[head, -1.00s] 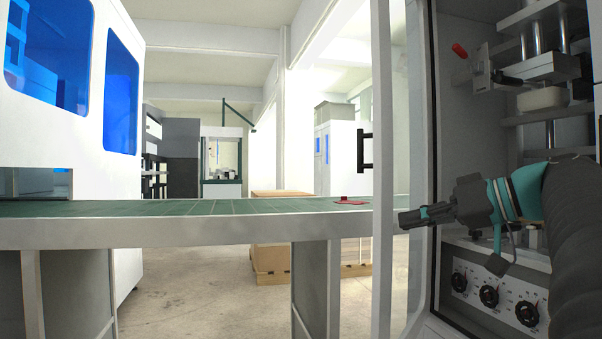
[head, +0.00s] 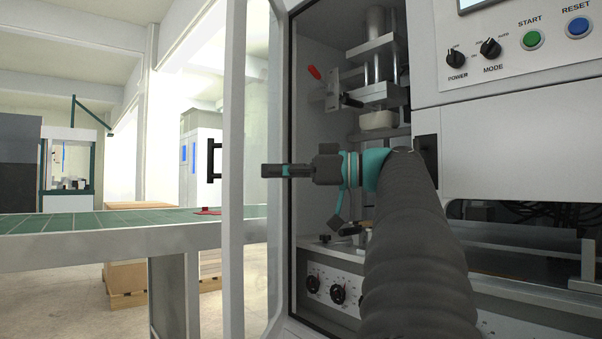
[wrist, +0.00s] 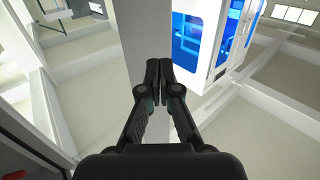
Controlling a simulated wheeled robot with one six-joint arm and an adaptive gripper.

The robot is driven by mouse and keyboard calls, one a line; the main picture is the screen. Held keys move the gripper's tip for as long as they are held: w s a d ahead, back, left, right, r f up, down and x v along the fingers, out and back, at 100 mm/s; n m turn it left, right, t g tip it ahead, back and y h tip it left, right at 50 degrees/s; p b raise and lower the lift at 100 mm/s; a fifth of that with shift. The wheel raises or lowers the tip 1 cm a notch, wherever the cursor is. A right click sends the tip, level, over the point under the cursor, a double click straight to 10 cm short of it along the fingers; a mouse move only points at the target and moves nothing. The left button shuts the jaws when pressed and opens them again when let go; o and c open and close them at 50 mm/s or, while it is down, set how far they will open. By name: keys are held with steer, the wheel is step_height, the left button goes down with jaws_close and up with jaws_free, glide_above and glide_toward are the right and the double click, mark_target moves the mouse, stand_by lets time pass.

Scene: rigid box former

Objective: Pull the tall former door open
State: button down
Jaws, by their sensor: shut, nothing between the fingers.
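The tall former door (head: 233,260) stands open at the left of the cabinet, a pale frame around a clear pane, seen nearly edge-on in the head view. Its black handle (head: 212,161) is on the far left side of the frame. My gripper (head: 266,171) is shut and empty, level, pointing left at the door from the cabinet side. Its tips overlap the pane in the picture; whether they touch it I cannot tell. In the wrist view my shut fingertips (wrist: 158,68) lie in front of a pale upright bar (wrist: 146,28), probably the door's frame.
The open cabinet (head: 330,215) holds a press, a red-tipped lever (head: 314,72) and dials below. A control panel (head: 520,60) juts out at the right. A green-topped conveyor (head: 110,222) runs left behind the door, with a red item (head: 207,211) on it.

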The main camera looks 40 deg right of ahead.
mark_target(234, 171)
steer(key=shift+x, duration=2.7)
steer(key=shift+d, duration=0.1)
